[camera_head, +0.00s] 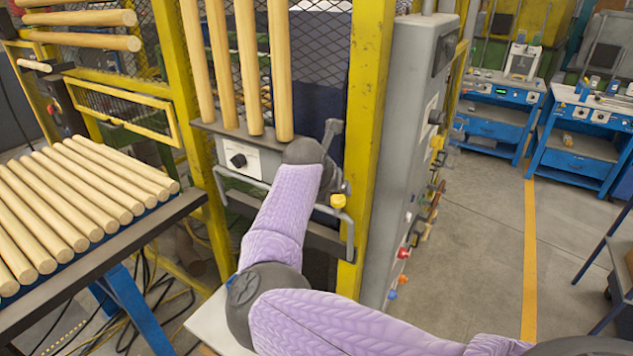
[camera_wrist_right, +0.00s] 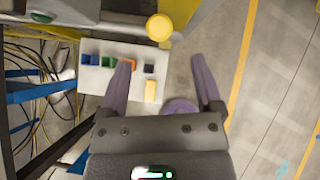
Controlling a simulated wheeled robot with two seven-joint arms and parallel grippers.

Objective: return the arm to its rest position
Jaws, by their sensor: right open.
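My right arm (camera_head: 282,205), in a lilac padded sleeve, reaches from the bottom right up to the front of the yellow-framed machine. Its dark wrist (camera_head: 306,152) is in front of the grey bar below the upright wooden rods. In the right wrist view my right gripper (camera_wrist_right: 163,88) has its two purple fingers spread apart, with nothing held between them. A yellow round knob (camera_wrist_right: 159,27) shows beyond the fingertips; a yellow knob also shows just below the wrist in the head view (camera_head: 338,201). My left gripper is not in view.
A rack of wooden rods (camera_head: 75,200) stands at left. The grey control cabinet (camera_head: 405,130) and yellow post (camera_head: 368,120) are close to my right arm. A white surface with coloured blocks (camera_wrist_right: 97,82) lies below the gripper. Open floor (camera_head: 475,240) is at right.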

